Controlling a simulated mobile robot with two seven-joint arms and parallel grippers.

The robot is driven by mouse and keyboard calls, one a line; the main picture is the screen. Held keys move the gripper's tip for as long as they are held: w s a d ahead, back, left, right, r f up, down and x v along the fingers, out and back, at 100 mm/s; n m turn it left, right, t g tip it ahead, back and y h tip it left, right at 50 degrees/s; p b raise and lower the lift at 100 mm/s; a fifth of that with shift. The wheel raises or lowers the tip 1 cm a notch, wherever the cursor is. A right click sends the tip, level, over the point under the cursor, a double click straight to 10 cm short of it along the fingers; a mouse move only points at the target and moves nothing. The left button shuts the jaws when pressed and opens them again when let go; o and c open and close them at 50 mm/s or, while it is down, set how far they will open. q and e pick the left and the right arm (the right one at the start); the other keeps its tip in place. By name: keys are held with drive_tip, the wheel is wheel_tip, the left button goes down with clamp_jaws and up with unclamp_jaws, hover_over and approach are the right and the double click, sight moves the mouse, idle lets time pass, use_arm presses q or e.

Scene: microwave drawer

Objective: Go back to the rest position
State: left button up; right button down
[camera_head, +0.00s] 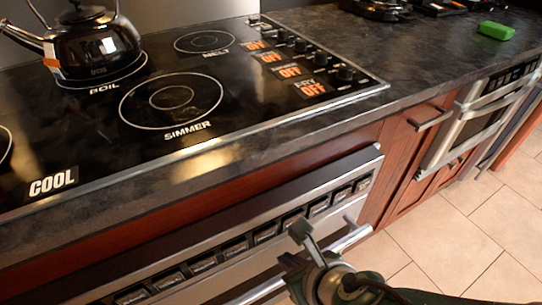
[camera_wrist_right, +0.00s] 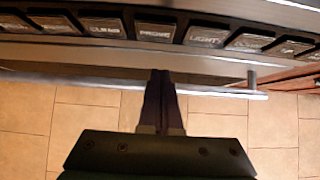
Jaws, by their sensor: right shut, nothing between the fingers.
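My right gripper (camera_head: 302,232) is at the lower middle of the head view, in front of the oven front (camera_head: 350,178) under the counter. Its fingers are shut with nothing between them. In the right wrist view the closed dark fingers (camera_wrist_right: 160,85) point toward the oven's button panel (camera_wrist_right: 155,30). They overlap the long oven handle (camera_wrist_right: 215,88) in that picture; I cannot tell whether they touch it. The handle also shows in the head view (camera_head: 350,238), partly hidden by my right arm. My left gripper is not in view.
A black cooktop (camera_head: 120,140) is set in the dark counter (camera_head: 440,50), with a black kettle (camera_head: 92,45) at the back left. A green block (camera_head: 495,31) lies on the counter at the right. Another appliance (camera_head: 470,125) stands at the right. Tiled floor (camera_head: 470,225) is clear.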

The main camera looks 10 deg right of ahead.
wheel_tip(320, 180, up, 9)
drive_tip(key=a+m+t+h+p, duration=0.1)
drive_tip(key=a+m+p, duration=0.25)
drive_tip(key=m, duration=0.75)
drive_tip(key=s+d+r+m+g+p, duration=0.2)
drive_tip(key=s+d+r+m, duration=0.2)
drive_tip(key=s+r+m, duration=0.35)
drive_tip(key=s+d+r+m+g+h+p, duration=0.15)
drive_tip(key=s+d+r+m, duration=0.3)
drive_tip(key=r+m, duration=0.45)
drive_tip(key=s+d+r+m+g+y+p, duration=0.1)
drive_tip(key=s+d+r+m+g+p, duration=0.15)
drive_tip(key=s+d+r+m, duration=0.55)
use_arm(q)
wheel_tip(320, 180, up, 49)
drive_tip(key=p, duration=3.8)
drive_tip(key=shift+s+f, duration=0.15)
use_arm(e)
drive_tip(key=w+a+r+m, duration=0.1)
drive_tip(key=w+a+r, duration=0.1)
drive_tip(key=r, duration=1.5)
drive_tip(key=w+a+r+t, duration=0.1)
drive_tip(key=r, duration=1.7)
drive_tip(key=shift+w+a+r+m, duration=0.15)
drive_tip(key=shift+w+a+m, duration=0.2)
drive_tip(key=shift+w, duration=0.05)
drive_tip(key=shift+h, duration=0.25)
